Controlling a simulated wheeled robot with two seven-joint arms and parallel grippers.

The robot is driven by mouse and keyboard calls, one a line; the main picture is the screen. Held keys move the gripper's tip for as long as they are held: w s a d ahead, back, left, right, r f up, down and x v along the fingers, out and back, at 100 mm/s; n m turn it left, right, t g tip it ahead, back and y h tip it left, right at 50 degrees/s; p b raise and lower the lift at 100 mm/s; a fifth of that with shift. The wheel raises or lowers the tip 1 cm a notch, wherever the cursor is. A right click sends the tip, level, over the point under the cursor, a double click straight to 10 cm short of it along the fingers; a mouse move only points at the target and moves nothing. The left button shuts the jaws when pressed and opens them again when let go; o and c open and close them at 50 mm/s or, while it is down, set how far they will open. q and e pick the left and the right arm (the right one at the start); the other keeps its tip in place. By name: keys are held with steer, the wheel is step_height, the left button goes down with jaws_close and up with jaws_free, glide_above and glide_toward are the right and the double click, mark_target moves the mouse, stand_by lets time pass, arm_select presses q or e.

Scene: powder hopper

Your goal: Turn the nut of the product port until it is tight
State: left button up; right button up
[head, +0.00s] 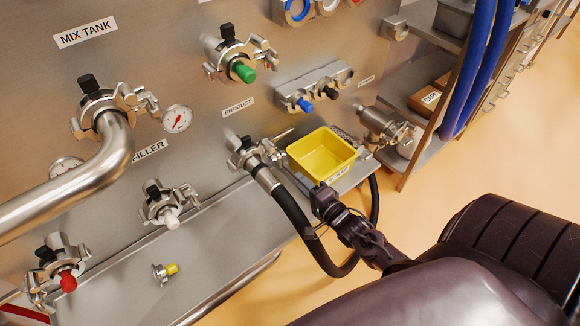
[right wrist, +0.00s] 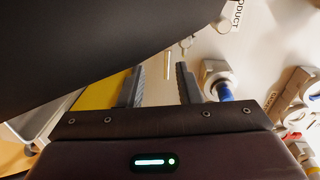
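The product port (head: 245,155) sits below the PRODUCT label (head: 238,106) in the head view, with a black hose (head: 293,215) coupled to it. A clamp with a thin bolt sits around the joint; its nut is too small to make out clearly. My right gripper (head: 318,190) is in front of the yellow bin, right of the hose and apart from the port. In the right wrist view its two fingers (right wrist: 160,88) are apart with nothing held. A thin pale bar (right wrist: 167,65) shows beyond the gap. My left gripper is not in view.
A yellow bin (head: 322,152) stands on the ledge right of the port. The hose loops down beside my right wrist. A valve block (head: 314,87) is on the panel above. A large dark shape (right wrist: 80,50) hides the upper left of the right wrist view.

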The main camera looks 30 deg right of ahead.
mark_target(281, 158)
steer(key=shift+m+t, duration=0.5)
steer(key=w+r+b, duration=0.1)
steer(key=w, duration=0.2)
steer(key=w+r+b, duration=0.1)
steer(key=w, duration=0.2)
steer(key=w+a+r+b, duration=0.1)
steer(key=w+b, duration=0.1)
steer(key=shift+w, duration=0.4)
steer(key=shift+w+a+y, duration=0.1)
steer(key=shift+w+y, duration=0.3)
steer(key=shift+w, duration=0.25)
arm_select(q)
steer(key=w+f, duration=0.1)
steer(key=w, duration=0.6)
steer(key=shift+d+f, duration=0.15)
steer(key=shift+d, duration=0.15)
